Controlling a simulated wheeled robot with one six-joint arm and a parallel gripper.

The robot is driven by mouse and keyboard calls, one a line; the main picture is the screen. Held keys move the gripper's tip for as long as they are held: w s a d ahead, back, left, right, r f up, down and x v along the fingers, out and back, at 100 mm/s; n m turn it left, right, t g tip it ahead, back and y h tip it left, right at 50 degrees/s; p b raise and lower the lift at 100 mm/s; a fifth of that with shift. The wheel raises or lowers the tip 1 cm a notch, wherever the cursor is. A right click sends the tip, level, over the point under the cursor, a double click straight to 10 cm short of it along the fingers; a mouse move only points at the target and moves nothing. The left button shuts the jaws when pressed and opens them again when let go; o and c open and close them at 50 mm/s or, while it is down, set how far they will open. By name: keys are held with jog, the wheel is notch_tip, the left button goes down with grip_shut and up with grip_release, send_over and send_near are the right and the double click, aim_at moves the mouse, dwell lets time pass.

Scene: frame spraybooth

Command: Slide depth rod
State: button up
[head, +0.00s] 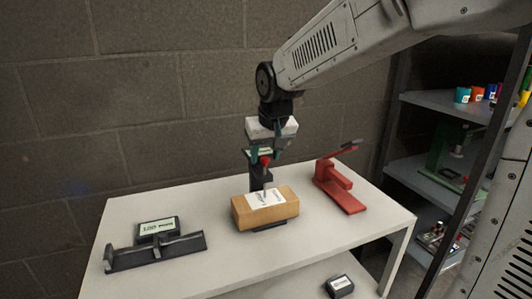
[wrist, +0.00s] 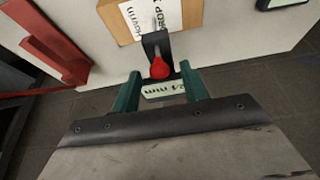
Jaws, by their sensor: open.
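A wooden block (head: 248,219) with a white printed paper (head: 267,199) lies on the light table. A dark upright gauge (head: 258,180) stands at the block, with a red knob (head: 265,161) at its upper part and a thin rod (head: 266,193) reaching down towards the paper. My gripper (head: 265,153) is above the block at knob height. In the wrist view the red knob (wrist: 159,69) lies between and just beyond the tips of my open green fingers (wrist: 161,78). A pale marked strip (wrist: 163,90) shows between the fingers. Contact with the knob cannot be told.
A red lever tool (head: 336,187) stands to the right on the table (head: 200,270). A dark bracket (head: 155,253) and a labelled box (head: 158,229) are at the left. Shelves (head: 450,103) stand at the right. A small dark box (head: 340,286) is lower down.

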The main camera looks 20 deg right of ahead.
grip_shut()
jog(key=shift+w+r, duration=0.1)
jog(key=shift+r, duration=1.4)
grip_release()
jog(key=v, duration=0.8)
jog(key=shift+f, duration=0.1)
